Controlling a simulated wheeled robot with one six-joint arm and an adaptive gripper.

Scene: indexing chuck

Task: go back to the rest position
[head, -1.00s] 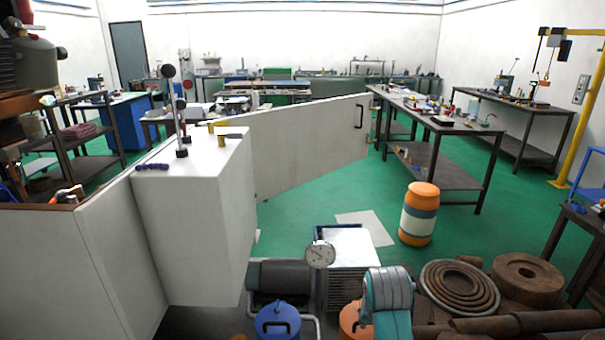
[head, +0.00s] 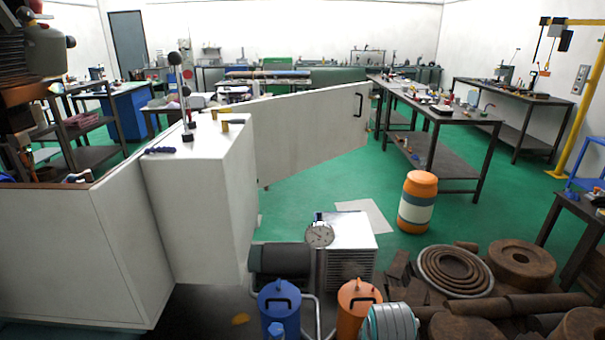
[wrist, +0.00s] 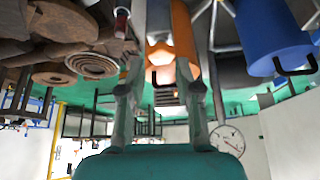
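My gripper (wrist: 158,75) shows in the wrist view, its two grey fingers reaching up from a teal body. The fingers are apart, with nothing held between them. An orange canister (wrist: 183,40) appears beyond the fingertips, and a blue canister (wrist: 268,35) is to the right. The wrist picture is upside down. In the head view only a silver and teal part of my arm shows at the bottom edge; the fingers are not visible there.
A white cabinet (head: 200,210) stands at left with small tools on top. The blue canister (head: 280,305), the orange canister (head: 355,305), a dial gauge (head: 319,235) and rusty rings (head: 456,270) crowd the front. An orange-white drum (head: 417,203) stands on open green floor (head: 310,205).

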